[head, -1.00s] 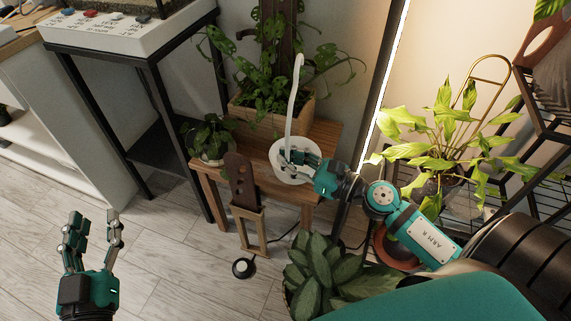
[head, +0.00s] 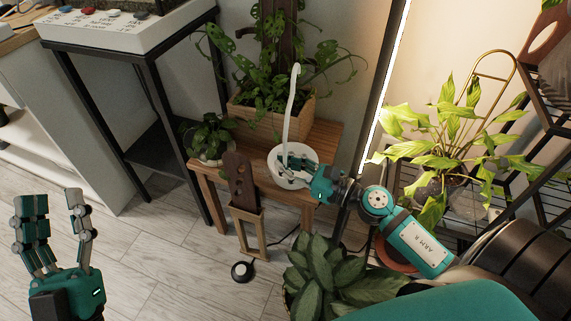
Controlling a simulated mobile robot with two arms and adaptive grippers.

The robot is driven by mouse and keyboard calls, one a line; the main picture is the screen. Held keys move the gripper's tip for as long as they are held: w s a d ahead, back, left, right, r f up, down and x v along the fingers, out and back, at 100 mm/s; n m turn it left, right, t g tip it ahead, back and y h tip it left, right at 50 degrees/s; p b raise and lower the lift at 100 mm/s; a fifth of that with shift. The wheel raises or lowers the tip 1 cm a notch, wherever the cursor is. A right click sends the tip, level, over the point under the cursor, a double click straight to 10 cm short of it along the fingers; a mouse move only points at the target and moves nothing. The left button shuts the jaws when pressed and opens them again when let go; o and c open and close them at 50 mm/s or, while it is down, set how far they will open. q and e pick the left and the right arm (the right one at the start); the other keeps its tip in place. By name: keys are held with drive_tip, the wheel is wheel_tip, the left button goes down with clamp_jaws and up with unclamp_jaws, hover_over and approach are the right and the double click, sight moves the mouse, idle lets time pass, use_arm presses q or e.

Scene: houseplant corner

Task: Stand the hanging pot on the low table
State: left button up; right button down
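The white hanging pot (head: 276,158) with its tall curved hanger strap is at the low wooden table (head: 241,172), over the table's right front part. It looks upright. I cannot tell whether its base touches the tabletop. My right gripper (head: 288,170) reaches in from the right and its fingers are closed at the pot, by the foot of the strap; the fingers hide part of the pot's inside and right rim. My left gripper (head: 54,204) is open and empty at the lower left, over the floor, well away from the table.
A planter box (head: 271,117) with a climbing plant stands at the table's back, and a small potted plant (head: 210,140) at its left. A wooden stand (head: 246,213) is before the table. A leafy plant (head: 325,280) sits in front, and a black shelf (head: 140,95) stands left.

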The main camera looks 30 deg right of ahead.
drive_tip(key=shift+f, duration=0.1)
drive_tip(key=c, duration=1.5)
unclamp_jaws()
use_arm(q)
drive_tip(key=shift+s+r+t, duration=0.3)
drive_tip(key=shift+w+h, duration=0.1)
drive_tip(key=shift+h, duration=0.2)
use_arm(e)
drive_tip(key=v, duration=1.2)
use_arm(q)
drive_tip(key=shift+s+a+r+t+h+b, duration=0.15)
drive_tip(key=shift+s+r+t+b, duration=0.1)
drive_tip(key=shift+s+r+t, duration=0.3)
drive_tip(key=shift+s+a+r+t+h+b, duration=0.15)
drive_tip(key=shift+s+r+t+b, duration=0.15)
drive_tip(key=shift+s, duration=0.3)
use_arm(e)
drive_tip(key=a+r+n+t, duration=0.4)
drive_tip(key=r+n, duration=0.3)
drive_tip(key=n, duration=0.3)
drive_tip(key=s+a+r+n+t+h, duration=0.1)
drive_tip(key=a+r+n+t, duration=0.2)
drive_tip(key=a+r+n, duration=0.3)
drive_tip(key=a+r+n+t, duration=0.4)
drive_tip(key=r+n, duration=0.6)
drive_tip(key=n, duration=0.6)
drive_tip(key=shift+s+a+t, duration=0.15)
drive_tip(key=shift+a+t, duration=0.15)
drive_tip(key=shift+a, duration=0.75)
